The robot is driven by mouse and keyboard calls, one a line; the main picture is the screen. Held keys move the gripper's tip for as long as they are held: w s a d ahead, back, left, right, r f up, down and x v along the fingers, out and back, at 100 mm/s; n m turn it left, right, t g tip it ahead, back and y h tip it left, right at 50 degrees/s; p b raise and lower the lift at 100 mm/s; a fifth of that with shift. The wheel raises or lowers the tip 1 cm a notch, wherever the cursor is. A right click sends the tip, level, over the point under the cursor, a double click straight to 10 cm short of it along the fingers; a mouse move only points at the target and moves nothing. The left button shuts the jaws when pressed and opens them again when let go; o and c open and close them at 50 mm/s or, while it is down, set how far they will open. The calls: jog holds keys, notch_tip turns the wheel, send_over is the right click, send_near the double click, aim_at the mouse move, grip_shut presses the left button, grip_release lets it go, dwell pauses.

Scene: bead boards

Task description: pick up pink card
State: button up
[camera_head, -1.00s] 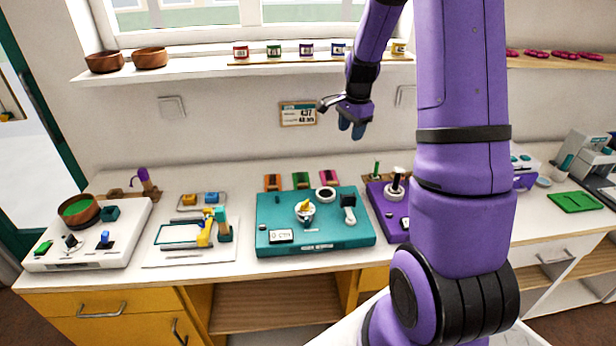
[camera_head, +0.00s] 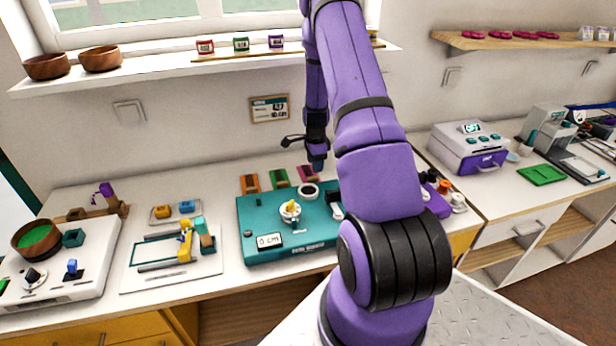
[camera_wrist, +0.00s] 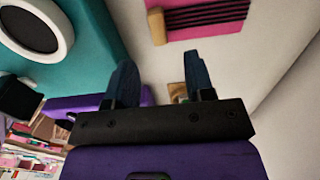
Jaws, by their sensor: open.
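The pink card (camera_head: 306,173) lies at the back of the counter, last in a row beside the teal board. In the wrist view the pink card (camera_wrist: 215,20) shows at the top, with dark stripes and a tan piece on its left end. My gripper (camera_head: 317,162) is in the air close over the right part of the pink card and partly hides it. In the wrist view my gripper (camera_wrist: 160,70) has its two dark blue fingers apart with nothing between them. The card lies beyond the fingertips, apart from them.
A green card (camera_head: 280,178) and an orange card (camera_head: 250,184) lie left of the pink one. The teal board (camera_head: 300,252) with a round white-rimmed dial is just in front. A purple machine (camera_head: 468,150) stands to the right. The wall rises close behind.

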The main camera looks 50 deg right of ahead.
aim_at(314, 177)
jog(key=shift+w+a+f, duration=0.1)
jog(key=shift+f, duration=1.45)
jog(key=shift+a+f, duration=0.1)
jog(key=shift+f, duration=1.45)
grip_shut()
